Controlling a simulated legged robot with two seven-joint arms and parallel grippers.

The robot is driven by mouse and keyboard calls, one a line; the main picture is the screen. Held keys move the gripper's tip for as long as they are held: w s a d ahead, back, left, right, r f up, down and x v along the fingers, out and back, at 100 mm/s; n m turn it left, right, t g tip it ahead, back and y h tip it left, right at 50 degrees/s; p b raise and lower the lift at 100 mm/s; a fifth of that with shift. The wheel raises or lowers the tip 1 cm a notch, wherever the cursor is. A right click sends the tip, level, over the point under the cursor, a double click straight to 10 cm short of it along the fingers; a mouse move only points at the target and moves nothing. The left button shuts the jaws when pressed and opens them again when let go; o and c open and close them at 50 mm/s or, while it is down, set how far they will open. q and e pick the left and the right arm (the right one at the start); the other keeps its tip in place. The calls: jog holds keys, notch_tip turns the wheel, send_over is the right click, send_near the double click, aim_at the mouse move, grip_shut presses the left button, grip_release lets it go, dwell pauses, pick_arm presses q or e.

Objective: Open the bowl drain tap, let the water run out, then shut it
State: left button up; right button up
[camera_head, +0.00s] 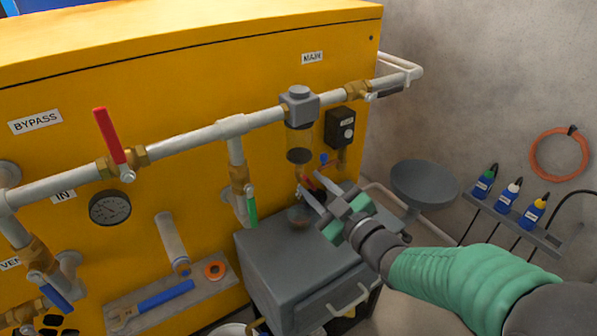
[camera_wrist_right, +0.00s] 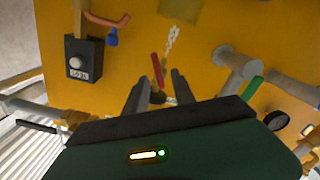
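The clear bowl (camera_head: 299,143) hangs under a grey filter head (camera_head: 299,104) on the main pipe. A brass drain tap with a small red handle (camera_head: 311,183) is below it, partly hidden by my right gripper. My right gripper (camera_head: 308,182) is open, its fingers pointing at the tap. In the right wrist view the red handle (camera_wrist_right: 157,70) shows between the fingertips (camera_wrist_right: 160,76), with gaps on both sides. I cannot tell whether a finger touches it. I see no clear water stream. My left gripper is out of view.
A grey box (camera_head: 285,260) stands under the tap with a small dark cup (camera_head: 298,216) on top. A green-handled valve (camera_head: 250,207) is to the left and a black switch box (camera_head: 340,127) to the right. A grey dish (camera_head: 424,184) and a bottle rack (camera_head: 510,220) are further right.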

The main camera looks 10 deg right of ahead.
jog(key=shift+w+a+r, duration=0.1)
jog(key=shift+w+a, duration=0.15)
jog(key=shift+a, duration=0.2)
jog(key=shift+s+d, duration=0.1)
jog(key=shift+d, duration=0.4)
jog(key=shift+c, duration=2.6)
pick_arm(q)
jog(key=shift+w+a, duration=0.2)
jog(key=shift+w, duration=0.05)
pick_arm(e)
jog(key=shift+a, duration=0.25)
grip_shut()
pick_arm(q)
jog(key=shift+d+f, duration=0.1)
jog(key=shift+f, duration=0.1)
pick_arm(e)
jog(key=shift+n, duration=0.4)
jog(key=n+b, duration=0.4)
jog(key=n, duration=0.1)
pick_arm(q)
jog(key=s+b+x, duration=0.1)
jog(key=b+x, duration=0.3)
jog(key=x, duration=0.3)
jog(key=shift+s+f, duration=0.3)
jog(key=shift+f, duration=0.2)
pick_arm(e)
jog(key=n, duration=0.6)
jog(key=shift+a, duration=0.1)
jog(key=shift+f+n, duration=0.2)
jog(key=shift+n, duration=0.1)
